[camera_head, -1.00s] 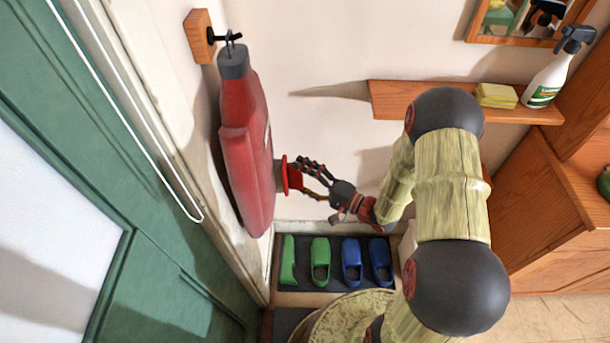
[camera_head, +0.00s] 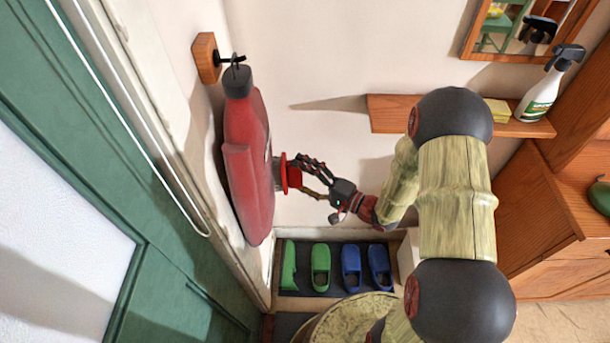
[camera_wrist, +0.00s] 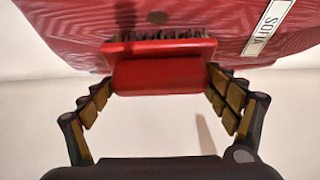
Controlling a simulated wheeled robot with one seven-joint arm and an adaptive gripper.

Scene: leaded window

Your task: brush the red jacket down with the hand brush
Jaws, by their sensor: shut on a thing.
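The red jacket (camera_head: 247,165) hangs from a dark hook on a wooden block on the left wall; its collar is dark grey. In the wrist view the jacket (camera_wrist: 70,30) fills the top, with a white label reading "SOFIA" at the right. My gripper (camera_head: 303,177) is shut on the red hand brush (camera_head: 292,177), at the jacket's right side. In the wrist view my gripper's fingers (camera_wrist: 160,92) hold the brush's red handle (camera_wrist: 158,75) from both sides. The brush's dark bristles point at the jacket and appear to touch it.
A wooden shelf (camera_head: 400,113) on the back wall bears a yellow sponge stack (camera_head: 497,110) and a white spray bottle (camera_head: 541,95). Green and blue shoes (camera_head: 351,267) stand on a dark mat below. A green door (camera_head: 165,295) is at the left.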

